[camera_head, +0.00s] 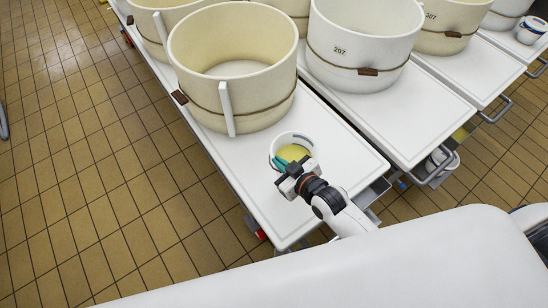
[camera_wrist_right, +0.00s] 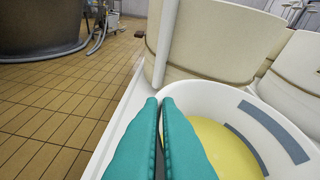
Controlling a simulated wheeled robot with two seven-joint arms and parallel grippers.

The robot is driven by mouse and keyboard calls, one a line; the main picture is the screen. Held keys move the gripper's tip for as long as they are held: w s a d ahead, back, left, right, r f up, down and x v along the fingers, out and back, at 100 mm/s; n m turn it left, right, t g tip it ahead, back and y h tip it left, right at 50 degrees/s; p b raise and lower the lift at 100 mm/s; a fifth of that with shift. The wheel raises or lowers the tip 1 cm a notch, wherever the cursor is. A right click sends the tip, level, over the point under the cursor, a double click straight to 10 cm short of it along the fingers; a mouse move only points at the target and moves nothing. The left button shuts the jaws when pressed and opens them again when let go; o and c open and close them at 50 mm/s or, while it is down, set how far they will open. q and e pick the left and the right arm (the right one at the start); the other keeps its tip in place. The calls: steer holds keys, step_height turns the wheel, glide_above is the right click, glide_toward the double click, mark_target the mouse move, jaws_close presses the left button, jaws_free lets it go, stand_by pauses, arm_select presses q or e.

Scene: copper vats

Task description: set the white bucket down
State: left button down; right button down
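The white bucket (camera_head: 274,151) is over the near end of the white table, with something yellow (camera_head: 294,154) inside. In the right wrist view the bucket (camera_wrist_right: 215,98) fills the lower right, and grey-blue patches mark its inner wall. My right gripper (camera_head: 283,165) reaches the bucket's near left side from above. Its teal fingers (camera_wrist_right: 160,102) are almost together at the bucket's rim and look shut on it. The pinched part of the rim is hidden by the fingers. I cannot tell whether the bucket's base touches the table. My left gripper is not in view.
The white table (camera_head: 346,157) has bare room right of the bucket. A large cream tub (camera_head: 245,95) stands just behind it. A white tub marked 207 (camera_head: 360,40) stands on the neighbouring table (camera_head: 425,125). Tiled floor (camera_head: 100,190) lies open at left.

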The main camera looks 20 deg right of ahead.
step_height(320, 180, down, 7)
steer(key=shift+w+r+b, duration=0.1)
steer(key=shift+w+b, duration=0.05)
steer(key=shift+b, duration=0.3)
steer(key=c, duration=1.6)
jaws_free()
steer(key=shift+c, duration=0.2)
glide_toward(280, 175)
steer(key=s+r, duration=0.1)
steer(key=s+r+p, duration=0.1)
steer(key=shift+s+d+r, duration=0.15)
steer(key=shift+s+r, duration=0.05)
steer(key=shift+s, duration=0.15)
steer(key=shift+s, duration=0.1)
